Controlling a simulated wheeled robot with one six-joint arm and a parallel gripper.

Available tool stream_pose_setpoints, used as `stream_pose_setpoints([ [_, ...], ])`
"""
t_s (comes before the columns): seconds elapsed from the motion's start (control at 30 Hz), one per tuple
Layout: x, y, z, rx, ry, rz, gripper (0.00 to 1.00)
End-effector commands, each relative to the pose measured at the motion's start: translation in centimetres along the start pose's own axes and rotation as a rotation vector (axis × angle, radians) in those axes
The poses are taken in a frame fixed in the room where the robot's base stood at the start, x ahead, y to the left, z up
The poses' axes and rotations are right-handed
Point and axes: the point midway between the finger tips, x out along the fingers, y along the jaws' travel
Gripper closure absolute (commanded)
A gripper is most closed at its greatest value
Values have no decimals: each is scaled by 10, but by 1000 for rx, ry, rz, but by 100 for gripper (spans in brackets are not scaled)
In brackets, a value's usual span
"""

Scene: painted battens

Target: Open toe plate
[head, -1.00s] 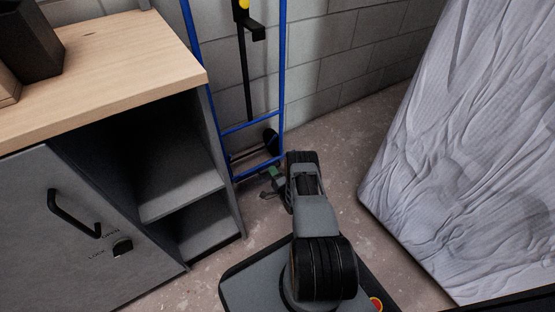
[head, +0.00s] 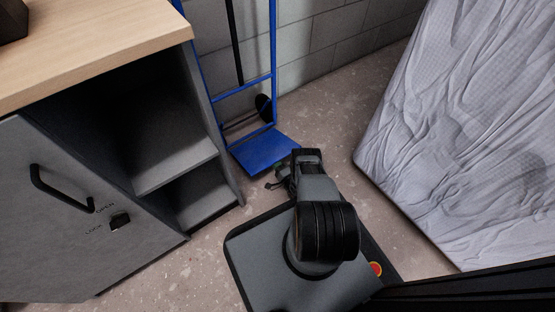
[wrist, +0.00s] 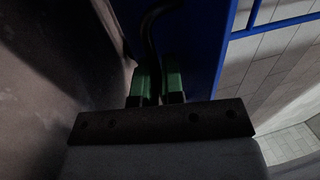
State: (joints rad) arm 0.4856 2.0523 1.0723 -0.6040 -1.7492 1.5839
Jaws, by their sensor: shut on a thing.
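The blue toe plate (head: 262,152) juts out from the foot of the blue hand truck (head: 244,80), close to flat and low over the floor. Its blue face also shows in the wrist view (wrist: 198,50). My gripper (head: 272,184) is at the plate's near edge, partly hidden by my arm. In the wrist view, the green-padded fingers of my gripper (wrist: 158,84) are close together around a dark curved piece (wrist: 150,30) that lies against the blue plate. How that piece joins the plate is too dark to tell.
A grey cabinet (head: 90,220) with a wooden top and open shelves stands close on the left. A wrapped mattress-like block (head: 460,130) leans on the right. A block wall (head: 330,45) is behind the truck. Bare floor (head: 325,125) lies between the truck and the block.

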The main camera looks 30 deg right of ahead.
Motion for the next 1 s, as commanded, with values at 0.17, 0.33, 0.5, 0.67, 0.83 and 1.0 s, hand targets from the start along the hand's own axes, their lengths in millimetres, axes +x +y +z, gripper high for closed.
stream_pose_setpoints([
  [0.17, 4, 2, 3, 3, -16, -1, 100],
  [0.33, 4, 2, 3, 2, -15, -1, 100],
  [0.5, 4, 1, 3, 2, -15, -2, 90],
  [0.67, 3, 1, 1, 0, -10, -4, 74],
  [0.83, 2, 0, -1, -1, -4, -6, 67],
  [1.0, 1, 0, -2, -2, 1, -7, 67],
])
